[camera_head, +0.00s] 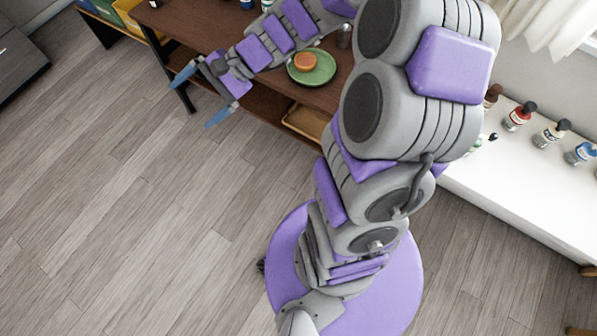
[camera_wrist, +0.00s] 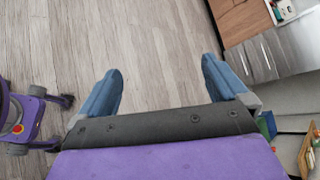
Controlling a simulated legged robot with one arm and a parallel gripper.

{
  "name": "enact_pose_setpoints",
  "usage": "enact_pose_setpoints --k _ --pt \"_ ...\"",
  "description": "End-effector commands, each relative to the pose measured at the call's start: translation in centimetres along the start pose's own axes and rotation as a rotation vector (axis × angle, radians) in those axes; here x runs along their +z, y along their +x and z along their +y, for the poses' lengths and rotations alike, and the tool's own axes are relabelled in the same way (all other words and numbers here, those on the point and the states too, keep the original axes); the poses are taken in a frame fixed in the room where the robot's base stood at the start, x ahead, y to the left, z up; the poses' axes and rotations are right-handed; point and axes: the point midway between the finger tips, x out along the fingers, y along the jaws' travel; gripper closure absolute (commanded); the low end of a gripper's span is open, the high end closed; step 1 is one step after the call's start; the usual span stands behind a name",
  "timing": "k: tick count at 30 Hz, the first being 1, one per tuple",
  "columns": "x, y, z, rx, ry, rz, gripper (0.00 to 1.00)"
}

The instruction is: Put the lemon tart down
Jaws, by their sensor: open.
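The lemon tart (camera_head: 305,62), a small round orange-brown piece, sits on a green plate (camera_head: 321,76) on the dark brown table (camera_head: 325,97) in the head view. My gripper (camera_head: 196,97) is open and empty, to the left of the tart and plate and clear of them. Its blue fingers point away from the plate, out past the table's edge. In the wrist view my gripper (camera_wrist: 161,66) shows its two fingers spread wide, with only floor between them. The tart and plate are not in the wrist view.
A small dark shaker (camera_head: 344,36) stands by the plate. A lower shelf holds a wooden tray (camera_head: 305,122). A white counter (camera_head: 520,170) with several bottles is at the right. The grey plank floor (camera_head: 110,210) is open.

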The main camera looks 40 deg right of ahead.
Motion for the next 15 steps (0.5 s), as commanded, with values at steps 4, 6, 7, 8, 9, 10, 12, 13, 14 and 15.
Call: enact_pose_setpoints --k 4,6,7,8,9,10,12,13,14,15 --pt "6.0 0.7 4.0 0.234 -0.217 -0.012 0.00" --pt "8.1 0.4 6.3 0.345 -0.310 -0.012 0.00" --pt "8.8 0.1 7.3 0.392 -0.348 -0.011 0.00" --pt "9.6 -0.1 8.3 0.439 -0.385 -0.011 0.00" --pt "10.4 -0.6 9.6 0.501 -0.433 -0.006 0.00" --pt "10.9 -1.1 10.7 0.548 -0.467 -0.002 0.00" --pt "11.9 -2.4 12.8 0.654 -0.547 0.015 0.00" --pt "12.2 -3.0 13.7 0.700 -0.578 0.024 0.00" --pt "12.5 -3.7 14.6 0.744 -0.609 0.033 0.00" --pt "12.9 -4.7 15.6 0.801 -0.648 0.046 0.00"
